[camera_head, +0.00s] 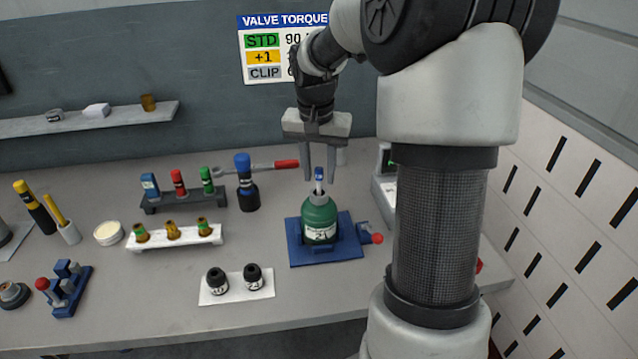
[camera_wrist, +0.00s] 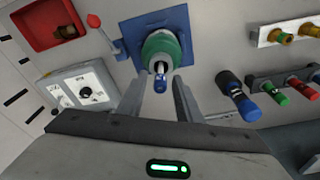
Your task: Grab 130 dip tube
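A green bottle (camera_head: 320,219) stands upright in a blue fixture (camera_head: 296,255). A small blue-and-white piece (camera_head: 319,178) sticks up from its neck; I cannot tell whether it is the 130 dip tube, as no such marking is readable. My gripper (camera_head: 320,179) points down with its two fingers apart, at the height of this piece. In the wrist view my open gripper (camera_wrist: 158,97) has the blue-tipped piece (camera_wrist: 160,84) between its fingers, with space on both sides. Contact is not visible. The lower part of the piece is hidden inside the bottle.
A dark rack (camera_head: 183,202) holds blue, red and green pieces, beside a blue-capped black cylinder (camera_head: 247,186). A white rack (camera_head: 175,240) holds brass-coloured parts. Two black caps (camera_head: 217,280) sit on a white mat. A red-handled tool (camera_head: 286,164) lies behind.

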